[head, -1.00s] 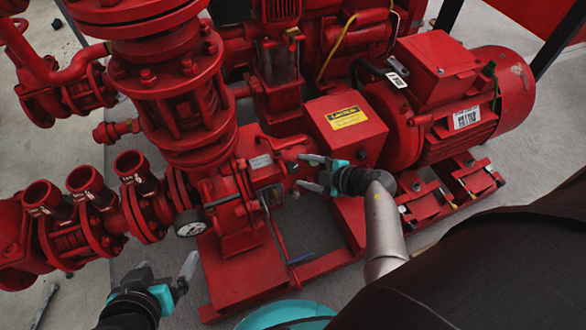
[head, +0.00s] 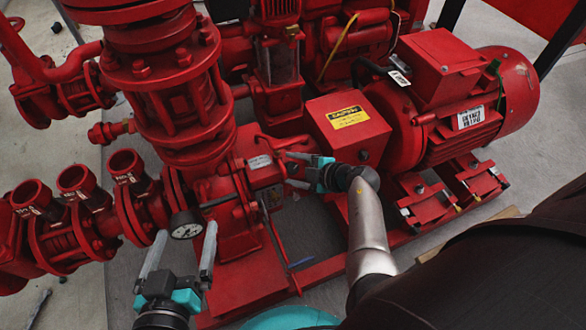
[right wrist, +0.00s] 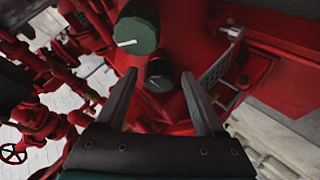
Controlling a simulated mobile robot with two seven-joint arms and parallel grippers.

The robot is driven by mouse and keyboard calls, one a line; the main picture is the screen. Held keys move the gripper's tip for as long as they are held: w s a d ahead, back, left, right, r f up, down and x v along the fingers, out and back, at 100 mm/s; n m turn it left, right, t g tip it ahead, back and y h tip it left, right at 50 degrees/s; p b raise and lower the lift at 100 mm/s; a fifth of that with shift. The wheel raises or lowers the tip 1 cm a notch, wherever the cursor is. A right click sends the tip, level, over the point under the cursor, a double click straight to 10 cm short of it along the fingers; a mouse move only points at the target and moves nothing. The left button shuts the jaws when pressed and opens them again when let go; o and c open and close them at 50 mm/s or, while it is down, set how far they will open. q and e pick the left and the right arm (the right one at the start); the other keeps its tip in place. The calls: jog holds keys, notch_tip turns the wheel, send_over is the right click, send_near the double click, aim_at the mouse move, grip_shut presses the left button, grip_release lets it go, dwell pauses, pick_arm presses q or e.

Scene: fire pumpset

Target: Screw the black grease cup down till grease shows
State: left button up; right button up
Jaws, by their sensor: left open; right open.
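In the right wrist view, a black grease cup (right wrist: 159,76) sits on the red pump housing, beside a larger dark green cap (right wrist: 137,36) with a white mark. The two fingers of my right gripper (right wrist: 159,84) are open on either side of the black cup in this view; I cannot tell whether they touch it. In the head view, my right gripper (head: 288,169) points left at the pump's bearing housing (head: 266,172), and the cup cannot be made out there.
Red pipe flanges and stub outlets (head: 126,166) stand at the left. A red box with a yellow label (head: 350,117) and the motor (head: 460,105) stand right of the pump. The red base frame (head: 245,285) runs underneath.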

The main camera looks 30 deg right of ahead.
jog(key=shift+w, duration=0.1)
dwell(0.3)
grip_shut()
dwell(0.4)
